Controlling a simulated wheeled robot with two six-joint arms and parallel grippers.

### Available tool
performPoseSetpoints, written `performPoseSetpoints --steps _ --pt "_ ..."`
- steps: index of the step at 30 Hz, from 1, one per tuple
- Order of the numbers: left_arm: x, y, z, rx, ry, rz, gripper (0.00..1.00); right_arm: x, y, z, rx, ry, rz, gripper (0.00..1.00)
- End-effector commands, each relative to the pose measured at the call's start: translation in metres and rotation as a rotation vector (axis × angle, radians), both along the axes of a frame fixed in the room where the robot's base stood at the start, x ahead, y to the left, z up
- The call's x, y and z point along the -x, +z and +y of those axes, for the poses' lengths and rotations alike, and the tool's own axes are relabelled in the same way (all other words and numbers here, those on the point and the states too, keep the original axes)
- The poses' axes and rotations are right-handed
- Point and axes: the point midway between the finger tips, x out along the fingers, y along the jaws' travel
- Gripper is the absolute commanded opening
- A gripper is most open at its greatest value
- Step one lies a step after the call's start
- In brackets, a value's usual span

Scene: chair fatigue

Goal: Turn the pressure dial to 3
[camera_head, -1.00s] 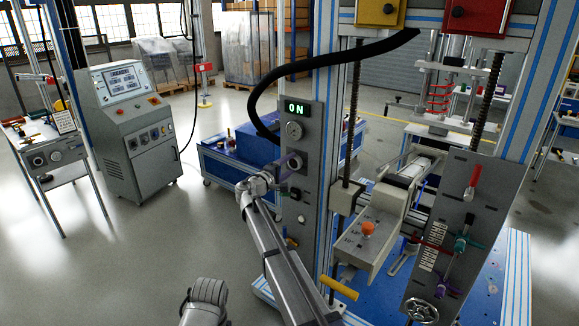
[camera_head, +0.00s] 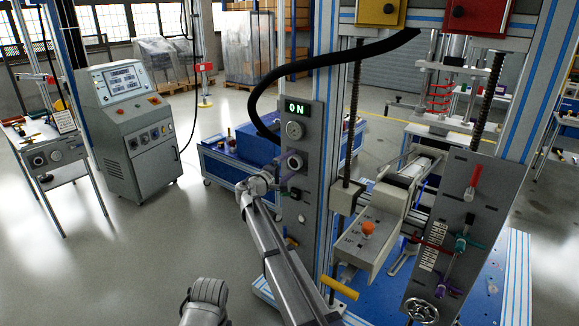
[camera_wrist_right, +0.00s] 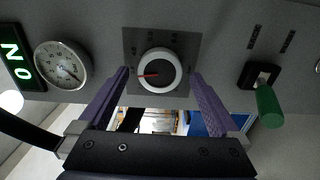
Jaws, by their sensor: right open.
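The pressure dial (camera_head: 294,162) is a round knob with a white rim on the grey control panel (camera_head: 300,215). In the right wrist view the dial (camera_wrist_right: 158,72) has a red pointer aimed left in the picture, and small marks on a dark plate that are too small to read. My right gripper (camera_head: 281,172) is at the panel. Its two purple fingers (camera_wrist_right: 160,85) are open, one on each side of the dial; I cannot tell whether they touch it.
A round gauge (camera_wrist_right: 63,65) and a lit ON display (camera_wrist_right: 17,57) are beside the dial, with a green-handled switch (camera_wrist_right: 267,100) on the other side. A thick black hose (camera_head: 330,58) arches above the panel. A grey console (camera_head: 135,130) stands farther left.

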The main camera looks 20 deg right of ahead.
Motion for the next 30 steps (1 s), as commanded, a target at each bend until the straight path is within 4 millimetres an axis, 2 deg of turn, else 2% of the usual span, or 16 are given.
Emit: performPoseSetpoints --steps 5,16,30 --pt "0.0 0.0 0.0 0.0 0.0 0.0 0.71 0.009 0.0 0.012 0.0 0.002 0.0 0.99" --pt "0.0 0.0 0.0 0.0 0.0 0.0 0.71 0.044 0.0 0.056 0.0 0.002 0.0 0.99" --pt "0.0 0.0 0.0 0.0 0.0 0.0 0.71 0.046 0.0 0.06 0.0 0.0 0.0 0.99"
